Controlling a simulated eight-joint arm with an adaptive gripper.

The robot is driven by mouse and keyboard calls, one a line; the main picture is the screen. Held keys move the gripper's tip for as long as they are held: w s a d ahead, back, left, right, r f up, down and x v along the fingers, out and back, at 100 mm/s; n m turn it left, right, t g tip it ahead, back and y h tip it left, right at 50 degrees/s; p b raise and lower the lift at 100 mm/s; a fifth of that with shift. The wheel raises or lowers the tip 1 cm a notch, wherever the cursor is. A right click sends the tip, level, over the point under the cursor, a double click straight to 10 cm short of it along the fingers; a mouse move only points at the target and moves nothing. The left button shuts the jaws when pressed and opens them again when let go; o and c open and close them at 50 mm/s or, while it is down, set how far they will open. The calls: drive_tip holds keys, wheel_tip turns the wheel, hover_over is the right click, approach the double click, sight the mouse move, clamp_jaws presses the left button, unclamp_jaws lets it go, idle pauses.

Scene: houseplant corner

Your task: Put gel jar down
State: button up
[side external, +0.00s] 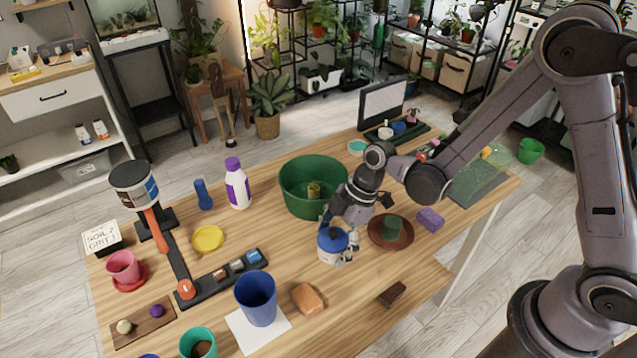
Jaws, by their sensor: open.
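The gel jar (332,251) looks to be the white jar with a blue lid standing upright on the wooden table, in front of the green tub. My gripper (339,240) is low over it, with its fingers around the jar's upper part. The fingers are open. One finger shows along the jar's right side; the other is partly hidden, and I cannot tell whether either touches the jar. The jar's base appears to rest on the table.
A brown saucer (376,236) with a green cup (391,229) is just right of the jar. The green tub (296,202) stands behind. An orange-brown block (308,299) and a blue pot (257,300) are in front. Bare table lies between the jar and the dark brown block (391,294).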

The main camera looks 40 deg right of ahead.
drive_tip(key=v, duration=1.1)
drive_tip(key=s+d+r+m+t+h, duration=0.4)
drive_tip(key=s+d+r+m+t, duration=0.2)
drive_tip(key=d+m, duration=0.6)
wheel_tip(320, 180, up, 3)
drive_tip(key=s+m, duration=0.2)
drive_tip(key=m, duration=0.1)
drive_tip(key=shift+s, duration=0.4)
